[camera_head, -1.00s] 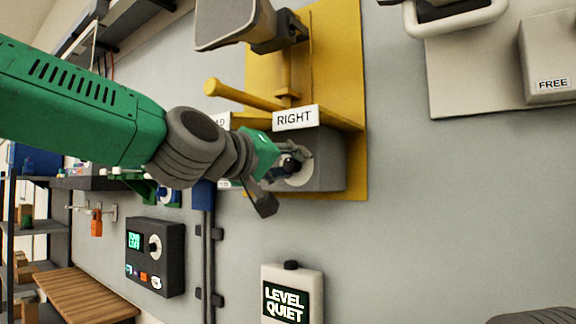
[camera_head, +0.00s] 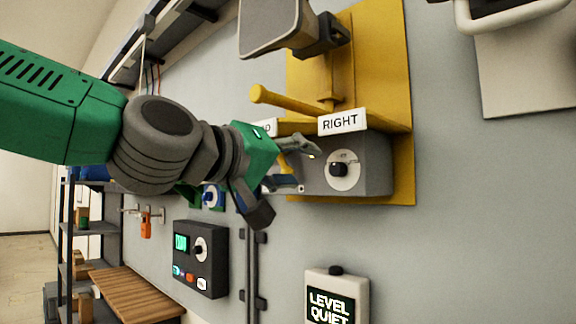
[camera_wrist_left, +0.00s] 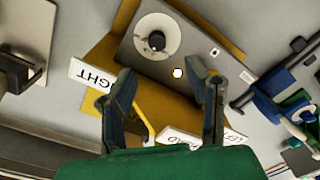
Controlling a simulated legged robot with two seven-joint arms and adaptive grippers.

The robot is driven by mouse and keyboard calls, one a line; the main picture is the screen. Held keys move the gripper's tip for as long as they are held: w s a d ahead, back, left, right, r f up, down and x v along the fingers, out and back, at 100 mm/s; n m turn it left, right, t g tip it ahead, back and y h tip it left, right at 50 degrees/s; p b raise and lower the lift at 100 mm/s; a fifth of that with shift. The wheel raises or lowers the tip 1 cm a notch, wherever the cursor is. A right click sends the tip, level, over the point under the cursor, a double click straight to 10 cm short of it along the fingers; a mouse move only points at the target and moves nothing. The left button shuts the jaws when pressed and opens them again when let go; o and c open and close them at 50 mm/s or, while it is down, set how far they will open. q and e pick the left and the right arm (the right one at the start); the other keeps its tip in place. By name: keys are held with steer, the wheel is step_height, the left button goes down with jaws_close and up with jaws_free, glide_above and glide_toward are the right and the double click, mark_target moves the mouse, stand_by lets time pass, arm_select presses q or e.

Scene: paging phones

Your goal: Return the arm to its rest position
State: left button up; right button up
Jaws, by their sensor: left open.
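My left arm comes in from the left in the head view. Its green and grey left gripper (camera_head: 285,182) is open and empty, just left of the grey box with a round dial (camera_head: 342,170) under the RIGHT label (camera_head: 342,122). In the left wrist view the two fingers (camera_wrist_left: 163,95) are spread apart, and the dial (camera_wrist_left: 157,38) shows beyond them, clear of both. The dial has a dark knob on a white disc. The right gripper is not in view.
The box sits on a yellow wall panel (camera_head: 378,60) with a yellow peg (camera_head: 278,100) sticking out. Below are a dark control box (camera_head: 200,258) and a LEVEL QUIET meter (camera_head: 337,296). A wooden bench (camera_head: 135,292) stands low left. Bare grey wall lies at lower right.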

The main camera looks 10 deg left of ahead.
arm_select(q)
steer(key=shift+v, duration=1.15)
steer(key=shift+w, duration=0.1)
